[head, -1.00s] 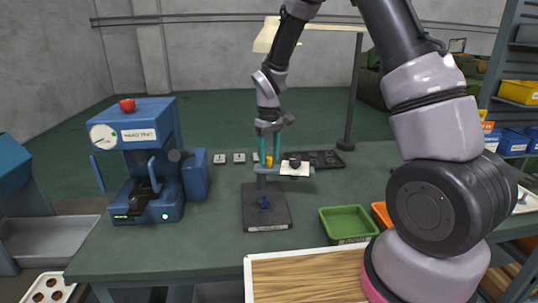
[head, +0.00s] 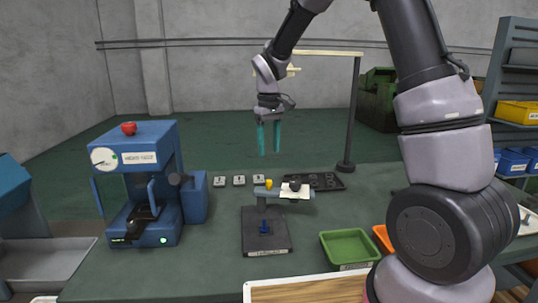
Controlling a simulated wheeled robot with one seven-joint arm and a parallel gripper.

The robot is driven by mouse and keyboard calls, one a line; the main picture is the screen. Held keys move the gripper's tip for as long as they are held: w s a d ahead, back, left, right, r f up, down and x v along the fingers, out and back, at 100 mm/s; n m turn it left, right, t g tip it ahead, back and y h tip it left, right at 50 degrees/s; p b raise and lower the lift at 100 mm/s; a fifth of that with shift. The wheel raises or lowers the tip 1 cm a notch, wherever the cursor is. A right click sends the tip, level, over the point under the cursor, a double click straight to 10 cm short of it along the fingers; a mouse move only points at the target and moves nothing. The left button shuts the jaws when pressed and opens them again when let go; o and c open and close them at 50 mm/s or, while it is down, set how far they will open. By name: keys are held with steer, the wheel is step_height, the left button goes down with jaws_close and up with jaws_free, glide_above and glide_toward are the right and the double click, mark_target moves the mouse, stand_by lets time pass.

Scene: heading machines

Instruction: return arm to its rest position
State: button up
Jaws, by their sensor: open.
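My gripper (head: 269,140) hangs in the middle of the head view with its two teal fingers pointing down. The fingers are apart and nothing is between them. It is above and clear of a small grey stand (head: 266,232) on the green table. The stand carries a crossbar with a yellow piece (head: 269,184) on top and a white card with a dark round part (head: 295,186) at its right. My arm rises from the lower right and bends over the top of the picture.
A blue hardness tester (head: 140,175) stands at the left of the table (head: 205,262). A green tray (head: 349,247) and an orange tray (head: 383,238) are front right. A dark plate (head: 318,181) and a lamp post (head: 353,115) stand behind. Shelves with bins (head: 517,112) are far right.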

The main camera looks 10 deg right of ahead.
steer(key=s+d+r+m+t+y, duration=0.1)
steer(key=s+d+r+m+t, duration=0.15)
steer(key=s+d+r, duration=0.35)
steer(key=s+d+r+m+t+y, duration=0.1)
steer(key=s+d+r+m, duration=0.25)
steer(key=r, duration=0.45)
steer(key=s+d+r+m+t, duration=0.2)
steer(key=s+d, duration=0.1)
steer(key=s, duration=0.3)
steer(key=s+d+r+m+t, duration=0.1)
steer(key=s+d+r+m, duration=0.1)
steer(key=s, duration=0.5)
steer(key=shift+s+d+r+t, duration=0.2)
steer(key=shift+d+r+t, duration=0.15)
steer(key=shift+d, duration=0.1)
